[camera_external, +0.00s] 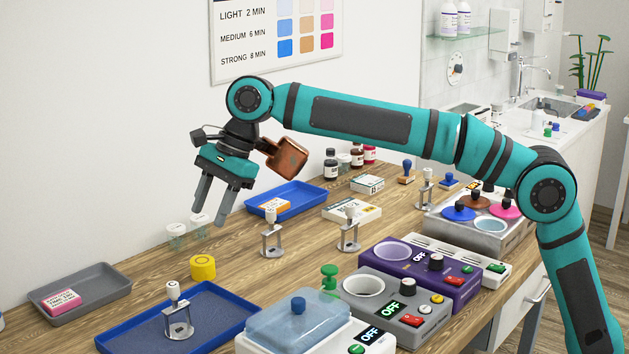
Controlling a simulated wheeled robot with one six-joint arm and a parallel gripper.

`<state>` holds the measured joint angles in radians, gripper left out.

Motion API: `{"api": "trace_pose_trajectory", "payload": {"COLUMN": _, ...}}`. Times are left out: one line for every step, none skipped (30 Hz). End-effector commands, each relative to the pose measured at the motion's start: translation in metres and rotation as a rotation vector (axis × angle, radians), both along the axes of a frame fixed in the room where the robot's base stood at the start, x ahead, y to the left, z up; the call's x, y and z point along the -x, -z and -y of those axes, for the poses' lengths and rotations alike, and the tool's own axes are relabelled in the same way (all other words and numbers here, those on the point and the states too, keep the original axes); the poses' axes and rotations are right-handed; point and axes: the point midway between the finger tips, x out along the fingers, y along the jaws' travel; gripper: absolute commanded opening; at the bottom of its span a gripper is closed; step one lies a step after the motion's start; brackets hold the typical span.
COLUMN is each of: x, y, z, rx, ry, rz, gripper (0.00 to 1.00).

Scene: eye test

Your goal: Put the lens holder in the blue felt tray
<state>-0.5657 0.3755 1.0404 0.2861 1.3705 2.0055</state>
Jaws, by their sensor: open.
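Several alike small metal stands with white knobs look like lens holders. One lens holder (179,322) stands upright in the front blue tray (228,292). Two more stand on the wooden table, one left of centre (271,242) and one to its right (349,235). Another (426,190) is farther back, by the grey heater unit. A second blue tray (312,190) lies near the wall with a small box in it. My gripper (211,210) is open and empty, in the air above the table's left part, fingers pointing down, apart from every stand.
A yellow cylinder (203,267) stands just behind the front tray. A grey tray (95,275) with a pink box is at left. Clear cups (176,235) stand near the wall. Heating units, one purple (376,262), crowd the right front. Bare wood lies around the two middle stands.

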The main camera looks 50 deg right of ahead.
Motion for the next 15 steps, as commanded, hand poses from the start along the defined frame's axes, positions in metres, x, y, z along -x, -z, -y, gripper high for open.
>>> {"api": "trace_pose_trajectory", "payload": {"x": 0.003, "y": -0.012, "z": 0.021, "rx": -0.003, "ry": -0.014, "rz": 0.047, "gripper": 0.43}}
{"api": "trace_pose_trajectory", "payload": {"x": 0.005, "y": -0.017, "z": 0.032, "rx": -0.003, "ry": -0.028, "rz": 0.076, "gripper": 0.43}}
{"api": "trace_pose_trajectory", "payload": {"x": 0.007, "y": -0.023, "z": 0.046, "rx": -0.003, "ry": -0.045, "rz": 0.115, "gripper": 0.43}}
{"api": "trace_pose_trajectory", "payload": {"x": 0.008, "y": -0.028, "z": 0.057, "rx": -0.002, "ry": -0.057, "rz": 0.146, "gripper": 0.43}}
{"api": "trace_pose_trajectory", "payload": {"x": 0.011, "y": -0.032, "z": 0.067, "rx": 0.001, "ry": -0.071, "rz": 0.175, "gripper": 0.43}}
{"api": "trace_pose_trajectory", "payload": {"x": 0.013, "y": -0.038, "z": 0.081, "rx": 0.006, "ry": -0.086, "rz": 0.215, "gripper": 0.43}}
{"api": "trace_pose_trajectory", "payload": {"x": 0.016, "y": -0.042, "z": 0.092, "rx": 0.011, "ry": -0.099, "rz": 0.246, "gripper": 0.43}}
{"api": "trace_pose_trajectory", "payload": {"x": 0.019, "y": -0.046, "z": 0.103, "rx": 0.016, "ry": -0.111, "rz": 0.276, "gripper": 0.43}}
{"api": "trace_pose_trajectory", "payload": {"x": 0.023, "y": -0.051, "z": 0.116, "rx": 0.023, "ry": -0.129, "rz": 0.315, "gripper": 0.43}}
{"api": "trace_pose_trajectory", "payload": {"x": 0.026, "y": -0.055, "z": 0.127, "rx": 0.03, "ry": -0.14, "rz": 0.346, "gripper": 0.43}}
{"api": "trace_pose_trajectory", "payload": {"x": 0.03, "y": -0.059, "z": 0.138, "rx": 0.038, "ry": -0.153, "rz": 0.376, "gripper": 0.43}}
{"api": "trace_pose_trajectory", "payload": {"x": 0.035, "y": -0.063, "z": 0.151, "rx": 0.05, "ry": -0.17, "rz": 0.415, "gripper": 0.43}}
{"api": "trace_pose_trajectory", "payload": {"x": 0.038, "y": -0.065, "z": 0.162, "rx": 0.06, "ry": -0.182, "rz": 0.445, "gripper": 0.43}}
{"api": "trace_pose_trajectory", "payload": {"x": 0.043, "y": -0.069, "z": 0.172, "rx": 0.07, "ry": -0.194, "rz": 0.475, "gripper": 0.43}}
{"api": "trace_pose_trajectory", "payload": {"x": 0.048, "y": -0.073, "z": 0.185, "rx": 0.085, "ry": -0.21, "rz": 0.515, "gripper": 0.43}}
